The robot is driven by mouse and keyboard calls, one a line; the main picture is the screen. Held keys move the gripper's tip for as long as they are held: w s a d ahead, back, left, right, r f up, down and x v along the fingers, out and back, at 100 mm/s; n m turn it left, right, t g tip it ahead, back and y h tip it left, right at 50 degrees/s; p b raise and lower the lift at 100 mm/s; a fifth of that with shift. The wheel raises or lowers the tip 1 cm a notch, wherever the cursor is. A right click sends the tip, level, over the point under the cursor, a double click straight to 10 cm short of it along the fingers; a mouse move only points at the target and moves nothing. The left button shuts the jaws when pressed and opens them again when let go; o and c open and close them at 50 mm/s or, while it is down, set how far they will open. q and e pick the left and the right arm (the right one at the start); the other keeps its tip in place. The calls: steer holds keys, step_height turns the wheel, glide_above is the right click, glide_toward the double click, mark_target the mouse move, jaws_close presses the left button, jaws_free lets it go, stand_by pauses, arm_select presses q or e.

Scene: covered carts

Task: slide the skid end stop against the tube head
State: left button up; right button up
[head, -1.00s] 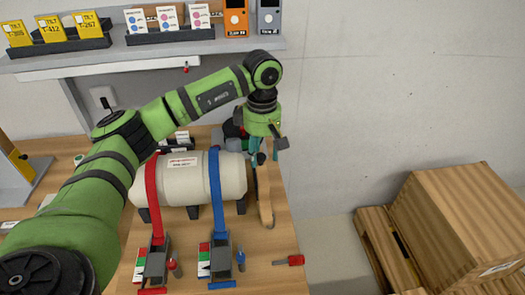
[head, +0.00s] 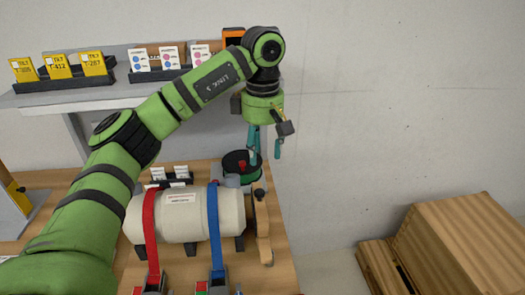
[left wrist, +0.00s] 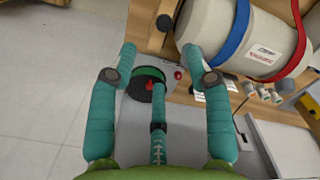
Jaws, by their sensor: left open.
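The cream tube (head: 180,217) lies on its skid under a red and a blue strap. Its head is the rounded right end (head: 242,214). The skid end stop (head: 262,232) is an upright wooden piece with a black knob, just right of the head; whether they touch I cannot tell. My left gripper (head: 266,152) is open and empty, above and behind the stop. In the left wrist view its teal fingers (left wrist: 160,58) are spread, with the stop (left wrist: 145,26) and the tube (left wrist: 235,32) beyond them. My right gripper is not in view.
A black-and-green round item (head: 236,163) stands behind the stop. Strap buckles lie at the bench front. A shelf (head: 60,95) with card racks is at the back left. Wooden crates (head: 465,240) stand at right; the floor between is clear.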

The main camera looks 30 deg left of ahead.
arm_select(q)
steer(key=c, duration=1)
steer(key=shift+f+n, duration=0.1)
steer(key=shift+n, duration=0.6)
jaws_close()
step_height(320, 180, down, 11)
steer(key=d+m+h, duration=0.2)
steer(key=m+h, duration=0.2)
steer(key=m, duration=2.9)
steer(key=shift+w+m+t, duration=0.2)
steer(key=shift+m+t, duration=0.1)
steer(key=shift+m, duration=0.1)
